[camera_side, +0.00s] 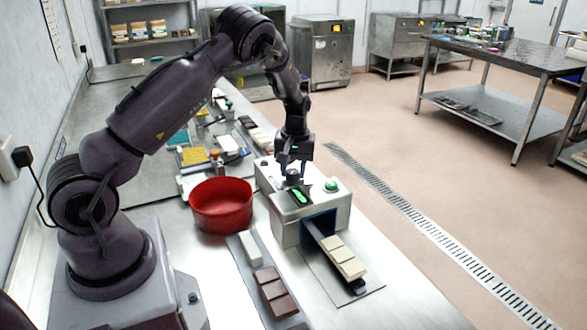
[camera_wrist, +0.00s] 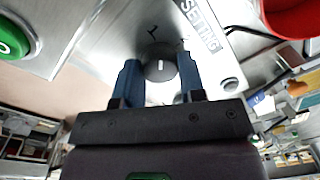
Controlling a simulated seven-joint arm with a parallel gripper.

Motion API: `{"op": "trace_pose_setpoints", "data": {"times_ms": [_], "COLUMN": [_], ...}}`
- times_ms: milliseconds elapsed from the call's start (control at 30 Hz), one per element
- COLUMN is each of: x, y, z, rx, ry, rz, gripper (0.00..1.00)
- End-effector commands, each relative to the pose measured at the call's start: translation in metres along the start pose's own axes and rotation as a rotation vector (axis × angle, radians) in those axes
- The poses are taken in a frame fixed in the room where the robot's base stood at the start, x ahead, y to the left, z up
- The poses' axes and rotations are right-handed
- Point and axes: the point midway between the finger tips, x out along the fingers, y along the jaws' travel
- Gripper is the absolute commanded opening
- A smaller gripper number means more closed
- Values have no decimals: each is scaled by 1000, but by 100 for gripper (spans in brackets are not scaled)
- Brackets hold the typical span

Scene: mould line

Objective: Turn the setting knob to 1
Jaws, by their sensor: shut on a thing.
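The machine (camera_side: 285,228) is a pale box with a dark opening in its front. Its round grey setting knob (camera_wrist: 160,50) shows in the wrist view, with a short white line that runs nearly straight up the picture. A dark mark like a 1 (camera_wrist: 153,31) is printed just above the knob, slightly to the left. The word SETTING (camera_wrist: 197,24) is printed to the upper right. My gripper (camera_wrist: 160,72) has its blue fingers on both sides of the knob, shut on it. In the side view my gripper (camera_side: 293,174) points down onto the machine's top and mostly hides the knob.
A green button (camera_side: 331,185) and a lit green display (camera_side: 300,195) are close to the gripper on the machine's top. A red bowl (camera_side: 221,207) stands left of the machine. Pale bars (camera_side: 343,258) lie at its opening; brown bars (camera_side: 275,292) lie on a strip in front.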

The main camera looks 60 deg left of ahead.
Motion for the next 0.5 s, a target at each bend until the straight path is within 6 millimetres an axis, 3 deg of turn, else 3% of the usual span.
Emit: {"op": "trace_pose_setpoints", "data": {"times_ms": [500], "x": [-2], "y": [0], "z": [-1], "rx": [-211], "ry": [-10], "rz": [1], "gripper": [13]}}
